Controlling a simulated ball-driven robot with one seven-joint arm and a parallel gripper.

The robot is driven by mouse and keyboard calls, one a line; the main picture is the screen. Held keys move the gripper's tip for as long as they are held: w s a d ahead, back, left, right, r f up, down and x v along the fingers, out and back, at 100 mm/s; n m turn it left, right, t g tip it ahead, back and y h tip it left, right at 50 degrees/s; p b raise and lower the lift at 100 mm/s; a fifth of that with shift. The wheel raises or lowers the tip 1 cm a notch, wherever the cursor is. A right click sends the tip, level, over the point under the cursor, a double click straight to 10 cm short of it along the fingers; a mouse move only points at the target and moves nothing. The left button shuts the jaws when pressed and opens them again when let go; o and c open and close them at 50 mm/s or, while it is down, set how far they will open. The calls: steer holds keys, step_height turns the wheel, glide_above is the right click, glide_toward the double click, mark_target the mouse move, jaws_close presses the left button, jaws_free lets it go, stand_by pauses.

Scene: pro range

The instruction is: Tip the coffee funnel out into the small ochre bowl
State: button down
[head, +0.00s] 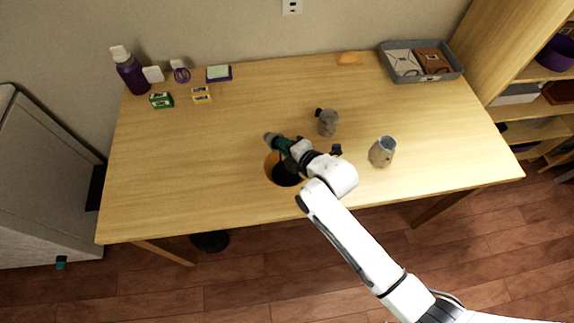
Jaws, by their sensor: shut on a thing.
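The small ochre bowl (269,163) stands on the table left of centre. Its inside looks very dark at the right; I cannot tell whether that is coffee or shadow. My gripper (282,144) is over the bowl's far rim, shut on a small green and grey piece that I take for the coffee funnel (269,138). The piece looks tilted onto its side, its grey end pointing to the upper left. The wrist and fingers hide part of it and the bowl's right side. I cannot see whether anything falls from it.
A grey pot (328,123) with a dark handle and a metal jar (382,152) stand to the right. A purple bottle (131,74), small boxes and pads line the back left. A grey tray (449,75) is back right. The table's front left is clear.

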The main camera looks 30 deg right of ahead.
steer(key=shift+s+f+t+b, duration=0.1)
steer(key=shift+f+t+b, duration=0.75)
steer(key=shift+b, duration=0.85)
steer(key=shift+s+d+t+y+b, duration=0.15)
steer(key=shift+s+t+y+b, duration=0.4)
steer(key=shift+b, duration=1.2)
steer(key=shift+s+a+r+t+b, duration=0.25)
steer(key=shift+a+r+t+b, duration=0.7)
steer(key=shift+b, duration=0.85)
steer(key=shift+w+d+r+t+b, duration=0.1)
steer(key=shift+d+r+t+b, duration=0.15)
steer(key=shift+d+t+b, duration=0.35)
steer(key=shift+d+r+t+b, duration=0.25)
steer(key=shift+d+t+b, duration=0.1)
steer(key=shift+b, duration=0.4)
steer(key=shift+r+t+y+b, duration=0.35)
steer(key=shift+r+t+b, duration=0.35)
steer(key=shift+b, duration=1)
